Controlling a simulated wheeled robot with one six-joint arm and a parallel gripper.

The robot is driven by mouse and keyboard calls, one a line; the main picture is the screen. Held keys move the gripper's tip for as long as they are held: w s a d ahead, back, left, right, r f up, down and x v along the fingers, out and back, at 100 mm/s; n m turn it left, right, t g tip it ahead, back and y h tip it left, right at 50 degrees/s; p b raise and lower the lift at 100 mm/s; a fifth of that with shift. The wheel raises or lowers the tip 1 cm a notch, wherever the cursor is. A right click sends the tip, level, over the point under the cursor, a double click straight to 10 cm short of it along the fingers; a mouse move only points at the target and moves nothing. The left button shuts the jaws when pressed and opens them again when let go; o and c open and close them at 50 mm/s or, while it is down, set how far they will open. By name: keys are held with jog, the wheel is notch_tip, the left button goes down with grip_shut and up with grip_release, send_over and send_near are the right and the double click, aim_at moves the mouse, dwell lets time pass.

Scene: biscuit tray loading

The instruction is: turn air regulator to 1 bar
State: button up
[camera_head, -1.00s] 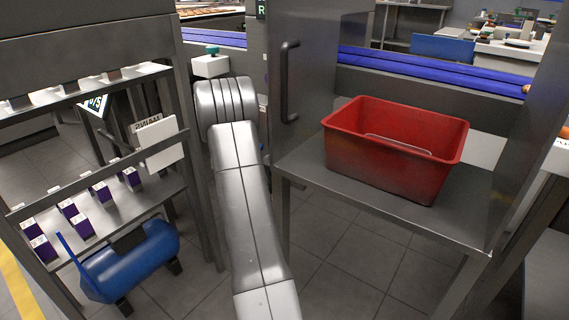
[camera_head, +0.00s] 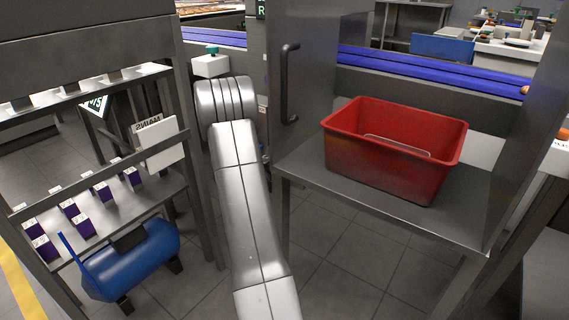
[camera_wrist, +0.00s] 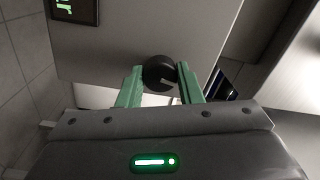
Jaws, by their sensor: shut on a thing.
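The air regulator's knob (camera_wrist: 159,74) shows in the wrist view as a round black knob with a pale mark on its face. It sits at the edge of a grey panel (camera_wrist: 150,38). My gripper (camera_wrist: 158,84) is shut on the knob, with one green finger on each side of it. Part of a dark display (camera_wrist: 75,10) with green characters shows at the upper left of the wrist view; its reading is cut off. In the head view my arm hides the gripper and the knob.
A red crate (camera_head: 352,150) stands on a steel table (camera_head: 310,166) at the right. A steel rack (camera_head: 190,170) with small purple boxes stands at the left. A blue tank (camera_head: 135,264) is at the lower left. Blue conveyor belts (camera_head: 420,74) run behind.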

jog(key=o, duration=1)
jog(key=shift+a, duration=0.1)
jog(key=p+v, duration=0.3)
jog(key=v, duration=1)
jog(key=shift+s+a, duration=0.15)
jog(key=shift+s, duration=0.2)
jog(key=b+x, duration=0.3)
jog(key=x, duration=1.1)
jog(key=shift+a, duration=0.1)
